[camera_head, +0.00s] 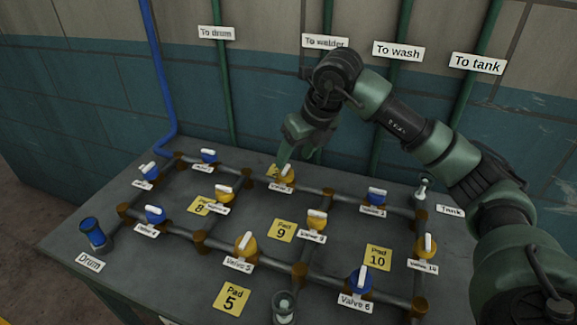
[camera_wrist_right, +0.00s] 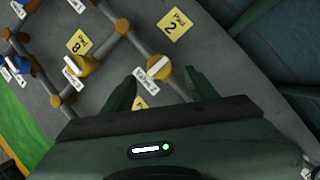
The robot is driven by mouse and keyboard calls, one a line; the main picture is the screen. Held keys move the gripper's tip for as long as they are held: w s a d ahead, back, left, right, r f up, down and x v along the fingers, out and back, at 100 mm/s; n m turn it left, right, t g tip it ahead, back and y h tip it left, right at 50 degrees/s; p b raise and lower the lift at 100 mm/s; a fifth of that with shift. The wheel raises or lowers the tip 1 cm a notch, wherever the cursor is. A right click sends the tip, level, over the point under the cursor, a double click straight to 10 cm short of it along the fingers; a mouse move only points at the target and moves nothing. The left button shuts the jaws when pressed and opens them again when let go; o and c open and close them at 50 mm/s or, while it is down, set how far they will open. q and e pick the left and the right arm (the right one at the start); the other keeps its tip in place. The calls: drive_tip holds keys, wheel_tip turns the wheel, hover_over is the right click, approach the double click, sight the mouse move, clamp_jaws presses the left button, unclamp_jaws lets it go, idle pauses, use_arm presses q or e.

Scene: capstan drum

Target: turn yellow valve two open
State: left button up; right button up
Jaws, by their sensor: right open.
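My right gripper (camera_head: 286,163) is open and points down at this valve. In the wrist view its fingers (camera_wrist_right: 160,79) are spread to either side of the valve; whether they touch it I cannot tell. The gripper partly hides the valve in the head view. My left gripper is not in view.
Other yellow valves (camera_head: 225,194) and blue valves (camera_head: 376,195) stand on the grey pipe grid. A blue drum fitting (camera_head: 93,233) is at the left. Green pipes (camera_head: 223,90) rise up the wall behind.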

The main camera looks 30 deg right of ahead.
sight(287, 167)
drive_tip(key=x, duration=0.5)
drive_tip(key=shift+a+f, duration=0.1)
drive_tip(key=shift+f, duration=0.3)
clamp_jaws()
drive_tip(key=shift+w, duration=0.1)
drive_tip(key=n+y, duration=0.1)
drive_tip(key=n, duration=0.2)
drive_tip(key=shift+w+n+g, duration=0.1)
drive_tip(key=shift+n+g, duration=0.3)
drive_tip(key=n+y, duration=0.1)
drive_tip(key=n, duration=0.1)
drive_tip(key=n+g, duration=0.1)
drive_tip(key=n, duration=0.2)
drive_tip(key=shift+w+r+g+y, duration=0.15)
drive_tip(key=shift+g+y, duration=0.15)
drive_tip(key=shift+y, duration=0.1)
drive_tip(key=n+g, duration=0.1)
drive_tip(key=n, duration=0.4)
drive_tip(key=shift+w+g, duration=0.2)
drive_tip(key=shift+g, duration=0.2)
drive_tip(key=shift+n+g, duration=0.8)
drive_tip(key=shift+n, duration=1.2)
drive_tip(key=shift+w, duration=0.1)
